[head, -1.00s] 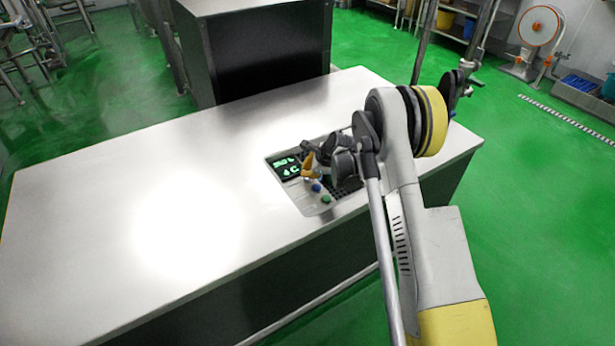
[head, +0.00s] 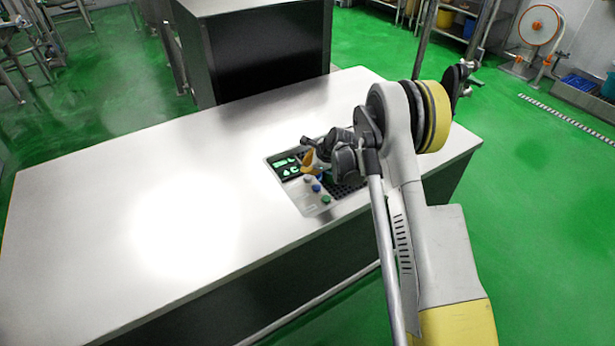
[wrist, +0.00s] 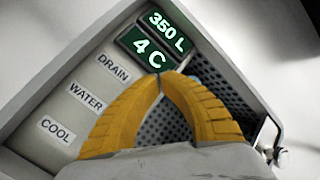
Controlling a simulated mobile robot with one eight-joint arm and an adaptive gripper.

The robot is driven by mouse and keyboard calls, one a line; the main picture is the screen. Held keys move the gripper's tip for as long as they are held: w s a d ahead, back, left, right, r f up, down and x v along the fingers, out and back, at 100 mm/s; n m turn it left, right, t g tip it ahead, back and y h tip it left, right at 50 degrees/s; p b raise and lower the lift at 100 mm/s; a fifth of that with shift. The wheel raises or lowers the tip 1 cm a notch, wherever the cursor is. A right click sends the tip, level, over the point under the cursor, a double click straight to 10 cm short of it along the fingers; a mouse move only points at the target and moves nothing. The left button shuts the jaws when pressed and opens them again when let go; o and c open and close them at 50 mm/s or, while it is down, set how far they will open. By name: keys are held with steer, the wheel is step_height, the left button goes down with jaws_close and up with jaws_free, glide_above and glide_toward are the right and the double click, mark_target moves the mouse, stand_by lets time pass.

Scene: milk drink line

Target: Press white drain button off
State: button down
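The control panel (head: 312,207) is set into the steel counter. Its white button (head: 308,180) shows just below my gripper in the head view, with a blue button (head: 316,188) and a green button (head: 326,199) in a row. My gripper (head: 309,165) is over the panel near the display. In the wrist view my gripper (wrist: 159,74) has its yellow fingertips together with nothing between them. The DRAIN label (wrist: 114,68) is left of the fingers; the buttons are hidden behind them. I cannot tell whether the white button is pressed in.
The display (wrist: 160,43) reads 350 L and 4 C. WATER (wrist: 86,97) and COOL (wrist: 56,129) labels sit below DRAIN. A dark perforated grille (wrist: 225,100) is beside the fingers. The counter (head: 130,200) is clear on the left.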

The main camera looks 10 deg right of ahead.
steer(key=shift+r+p, duration=1.3)
steer(key=shift+r, duration=1.65)
steer(key=shift+d, duration=0.1)
